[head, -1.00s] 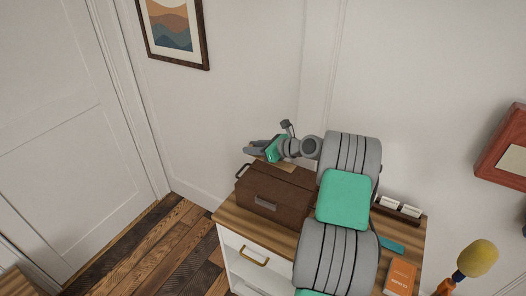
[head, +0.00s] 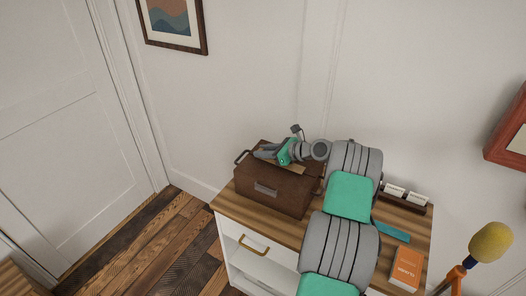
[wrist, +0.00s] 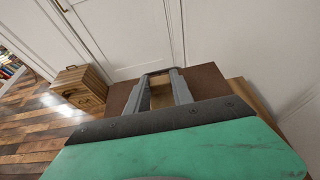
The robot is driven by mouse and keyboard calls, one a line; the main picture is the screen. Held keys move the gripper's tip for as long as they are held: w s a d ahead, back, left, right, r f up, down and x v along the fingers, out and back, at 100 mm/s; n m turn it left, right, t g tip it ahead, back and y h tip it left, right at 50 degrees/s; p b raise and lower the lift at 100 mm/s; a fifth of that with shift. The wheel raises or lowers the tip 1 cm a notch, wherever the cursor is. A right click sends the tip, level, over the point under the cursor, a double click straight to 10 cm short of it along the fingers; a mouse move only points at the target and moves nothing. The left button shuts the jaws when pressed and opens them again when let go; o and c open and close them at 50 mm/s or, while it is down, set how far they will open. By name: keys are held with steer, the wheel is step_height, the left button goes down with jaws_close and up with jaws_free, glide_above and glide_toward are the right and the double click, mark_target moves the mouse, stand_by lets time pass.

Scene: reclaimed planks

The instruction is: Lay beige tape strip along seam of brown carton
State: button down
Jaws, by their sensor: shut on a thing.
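A beige strip (head: 296,168) shows at the carton's top, just below and right of my gripper (head: 263,152). My gripper is over the carton top, its fingers pointing left. In the wrist view the fingers reach over the carton (wrist: 207,82), and a beige-brown patch of the strip (wrist: 162,97) shows between them. The fingers are shut on the strip. I cannot tell whether the strip touches the carton; the seam is not clear.
The cabinet top (head: 231,204) has little free room left of the carton. To the right are a teal item (head: 393,232), an orange box (head: 406,268) and a dark tray with white pieces (head: 403,197). A yellow-headed stand (head: 490,242) is at right. The wall is close behind.

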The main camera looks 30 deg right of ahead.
steer(key=shift+f, duration=0.6)
stand_by(0.3)
steer(key=c, duration=1)
jaws_free()
steer(key=shift+c, duration=0.2)
steer(key=b+v, duration=0.1)
steer(key=v, duration=0.7)
steer(key=shift+f, duration=0.1)
